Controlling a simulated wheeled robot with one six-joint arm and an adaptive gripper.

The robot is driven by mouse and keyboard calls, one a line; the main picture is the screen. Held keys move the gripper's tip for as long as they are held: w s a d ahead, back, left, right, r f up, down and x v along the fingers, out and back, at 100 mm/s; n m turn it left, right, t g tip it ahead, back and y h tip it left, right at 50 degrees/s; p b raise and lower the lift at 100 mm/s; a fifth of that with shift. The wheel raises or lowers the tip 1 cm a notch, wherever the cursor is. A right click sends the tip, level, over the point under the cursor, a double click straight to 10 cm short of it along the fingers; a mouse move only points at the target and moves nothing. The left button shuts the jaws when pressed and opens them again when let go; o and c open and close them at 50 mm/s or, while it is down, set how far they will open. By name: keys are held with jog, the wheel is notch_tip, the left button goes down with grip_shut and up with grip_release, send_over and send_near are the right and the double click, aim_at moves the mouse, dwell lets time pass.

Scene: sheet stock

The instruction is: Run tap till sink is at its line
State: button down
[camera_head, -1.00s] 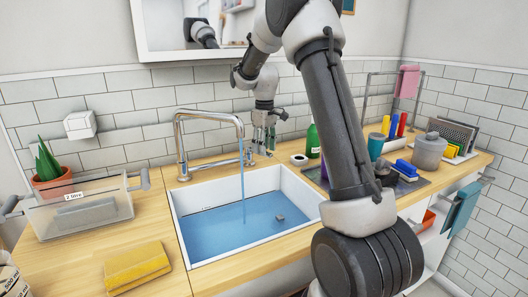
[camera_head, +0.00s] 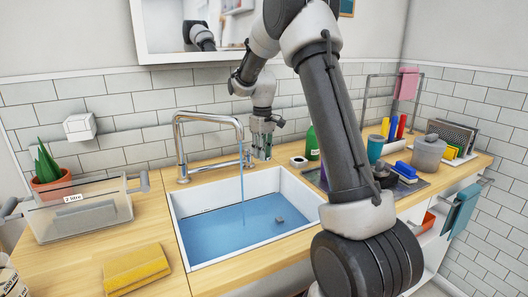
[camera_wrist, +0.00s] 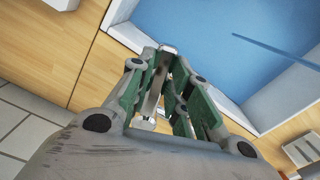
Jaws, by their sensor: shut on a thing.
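The tap (camera_head: 207,117) is a metal arched spout behind the sink, with a thin stream of water (camera_head: 242,185) falling from it. The white sink (camera_head: 293,187) holds blue water (camera_head: 225,228), which also fills the upper wrist view (camera_wrist: 215,40). A thin dark line seems to run along the inner wall close to the water's edge; their exact gap is too small to tell. My gripper (camera_head: 262,153) is at the back rim, right of the spout, shut on the metal tap lever (camera_wrist: 154,95), which shows between its green-padded fingers. The head view largely hides the lever.
A small grey block (camera_head: 279,220) is in the water. A clear 2 litre container (camera_head: 75,218) and yellow sponge (camera_head: 135,269) are left. A green bottle (camera_head: 312,143) and grey pot (camera_head: 428,153) stand right. My arm crosses the sink's right side.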

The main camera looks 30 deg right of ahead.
jog(key=a+m, duration=0.1)
jog(key=m, duration=0.1)
jog(key=a+m, duration=0.1)
jog(key=m, duration=0.1)
jog(key=shift+s+a, duration=0.2)
jog(key=shift+a, duration=0.2)
jog(key=c, duration=1.3)
grip_release()
notch_tip(320, 180, up, 12)
jog(key=shift+s, duration=0.15)
